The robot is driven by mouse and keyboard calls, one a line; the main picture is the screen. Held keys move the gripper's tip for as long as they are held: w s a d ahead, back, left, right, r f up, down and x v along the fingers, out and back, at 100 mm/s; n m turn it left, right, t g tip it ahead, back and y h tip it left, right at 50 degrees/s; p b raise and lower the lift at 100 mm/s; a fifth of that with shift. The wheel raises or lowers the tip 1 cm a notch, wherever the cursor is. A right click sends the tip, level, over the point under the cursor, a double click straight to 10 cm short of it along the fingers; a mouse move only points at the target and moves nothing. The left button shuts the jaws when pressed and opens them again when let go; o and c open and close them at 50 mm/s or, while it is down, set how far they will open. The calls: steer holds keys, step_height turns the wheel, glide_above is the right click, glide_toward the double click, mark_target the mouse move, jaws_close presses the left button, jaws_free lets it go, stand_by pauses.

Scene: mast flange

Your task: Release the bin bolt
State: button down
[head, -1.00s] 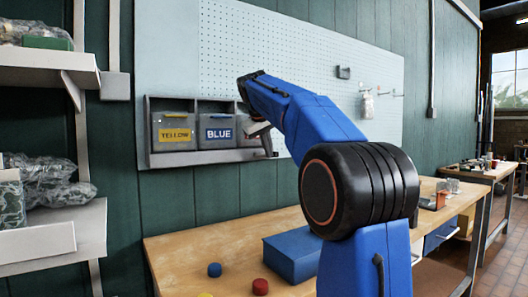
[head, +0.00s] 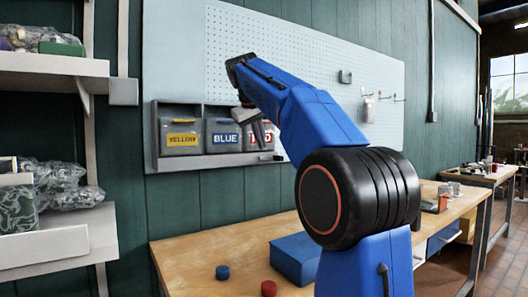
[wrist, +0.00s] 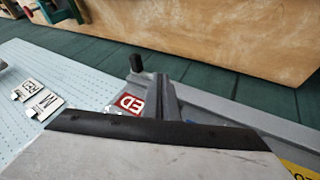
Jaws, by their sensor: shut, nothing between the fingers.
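The bin rack (head: 180,162) on the wall board holds grey bins labelled YELLOW (head: 182,139), BLUE (head: 226,138) and red (head: 260,137). A black knob (head: 270,157), apparently the bolt's handle, sits on the rack's front rail below the red bin. In the wrist view a black knob (wrist: 136,62) stands just beyond the grey fingers, beside the red label (wrist: 130,103). My gripper (head: 260,138) is shut and empty, pointing down in front of the red bin, above the knob. It partly hides the red label. I cannot tell whether it touches anything.
A wooden bench (head: 190,262) below carries a blue box (head: 296,258), a blue cap (head: 222,272) and a red cap (head: 268,288). White shelves (head: 50,70) with bagged goods stand at the left.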

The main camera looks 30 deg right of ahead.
steer(key=shift+v, duration=1.65)
